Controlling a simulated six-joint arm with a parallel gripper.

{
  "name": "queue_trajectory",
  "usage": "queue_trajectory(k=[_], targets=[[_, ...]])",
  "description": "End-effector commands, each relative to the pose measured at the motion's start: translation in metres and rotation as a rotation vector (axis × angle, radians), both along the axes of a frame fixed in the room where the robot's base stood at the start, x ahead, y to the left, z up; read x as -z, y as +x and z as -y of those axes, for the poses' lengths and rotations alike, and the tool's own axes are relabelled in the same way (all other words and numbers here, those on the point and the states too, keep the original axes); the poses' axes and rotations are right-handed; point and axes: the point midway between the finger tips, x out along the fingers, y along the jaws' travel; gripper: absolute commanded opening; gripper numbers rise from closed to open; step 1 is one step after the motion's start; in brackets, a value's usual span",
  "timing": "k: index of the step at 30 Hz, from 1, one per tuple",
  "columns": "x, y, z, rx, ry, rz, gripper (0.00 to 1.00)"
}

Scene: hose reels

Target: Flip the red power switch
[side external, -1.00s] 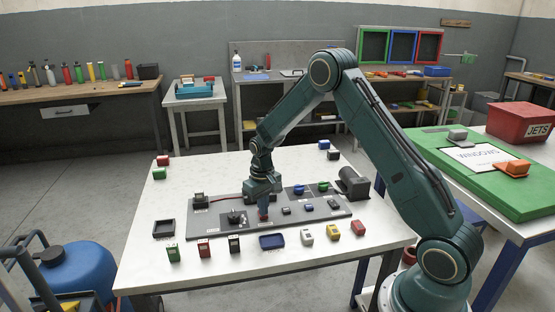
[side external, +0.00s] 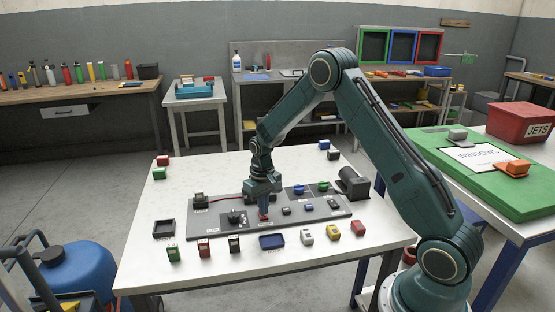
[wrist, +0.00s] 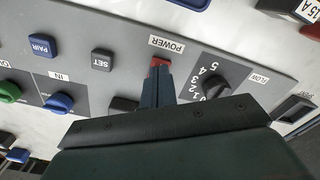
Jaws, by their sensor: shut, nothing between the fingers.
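The red power switch (wrist: 158,62) shows in the wrist view just beyond my fingertips, under the label POWER. In the side external view only a small bit of red (side external: 264,217) shows below my gripper. My gripper (side external: 263,211) points down at the grey control panel (side external: 240,202). In the wrist view my gripper (wrist: 157,76) has its fingers together with nothing between them. The fingertips are at the near edge of the switch and hide part of it. I cannot tell whether they touch it, or which way the switch is set.
Beside the switch are a black FLOW dial (wrist: 205,82) and a SET button (wrist: 102,60). A blue PAIR button (wrist: 42,46), a blue IN knob (wrist: 58,103) and a green knob (wrist: 8,91) lie further left. Small coloured blocks stand around the panel on the white table (side external: 200,275).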

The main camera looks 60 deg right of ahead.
Motion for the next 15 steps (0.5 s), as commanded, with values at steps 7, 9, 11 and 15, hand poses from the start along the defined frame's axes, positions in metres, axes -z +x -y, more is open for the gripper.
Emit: queue_trajectory(k=[7, 9, 11, 15], targets=[[-0.015, 0.0, 0.0, 0.0, -0.001, 0.002, 0.0], [-0.019, 0.0, 0.0, 0.0, -0.001, 0.002, 0.0], [-0.022, 0.0, 0.0, 0.0, -0.001, 0.002, 0.0], [-0.031, 0.0, 0.0, 0.0, -0.001, 0.002, 0.0]])
